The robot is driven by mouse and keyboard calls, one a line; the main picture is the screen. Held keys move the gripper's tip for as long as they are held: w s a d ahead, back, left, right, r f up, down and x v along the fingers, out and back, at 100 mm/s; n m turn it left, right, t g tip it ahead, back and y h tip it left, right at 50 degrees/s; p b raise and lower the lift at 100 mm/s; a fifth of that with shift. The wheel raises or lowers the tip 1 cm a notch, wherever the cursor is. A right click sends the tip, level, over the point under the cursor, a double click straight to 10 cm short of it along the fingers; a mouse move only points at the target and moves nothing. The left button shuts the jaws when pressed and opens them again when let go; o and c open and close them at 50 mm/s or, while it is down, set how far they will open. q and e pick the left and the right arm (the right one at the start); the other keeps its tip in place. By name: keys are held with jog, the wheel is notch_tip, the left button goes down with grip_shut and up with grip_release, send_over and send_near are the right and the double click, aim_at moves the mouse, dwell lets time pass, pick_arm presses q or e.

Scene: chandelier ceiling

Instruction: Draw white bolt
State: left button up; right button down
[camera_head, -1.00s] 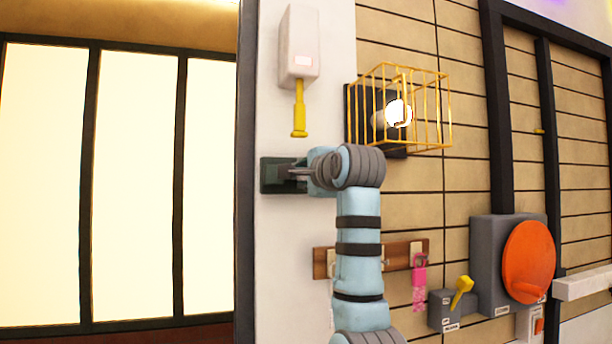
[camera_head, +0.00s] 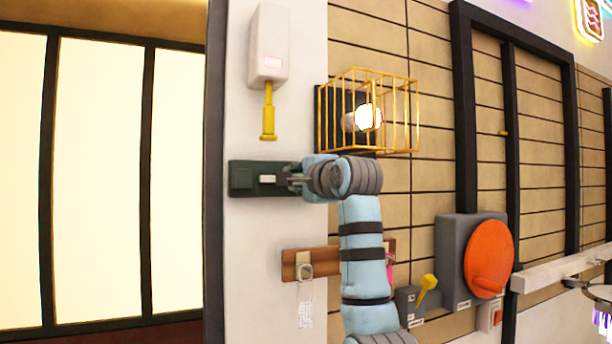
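A dark green latch plate (camera_head: 240,180) is fixed on the white wall strip. A small white piece, which looks like the white bolt (camera_head: 267,179), sits on the plate near its middle. My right gripper (camera_head: 291,180) is at the plate's right end, just right of the white piece, with a visible gap between them. Its grey fingers point left; they are small and partly overlap, so how far apart they are is unclear. The blue arm behind it rises from the bottom and hides part of the wall. My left gripper is not in view.
A white box with a yellow handle (camera_head: 268,112) hangs above the plate. A yellow wire cage (camera_head: 404,112) around a lit bulb juts out at upper right. A wooden rack (camera_head: 289,265) is below. A grey box with an orange disc (camera_head: 489,259) and a yellow lever (camera_head: 427,287) are right.

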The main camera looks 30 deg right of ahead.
jog(key=c, duration=1.6)
grip_release()
jog(key=shift+d, duration=0.1)
jog(key=shift+c, duration=0.2)
jog(key=shift+o, duration=1.2)
jog(key=shift+d, duration=0.15)
jog(key=shift+s, duration=0.25)
jog(key=s+a, duration=0.2)
jog(key=s, duration=0.9)
jog(key=shift+s, duration=0.2)
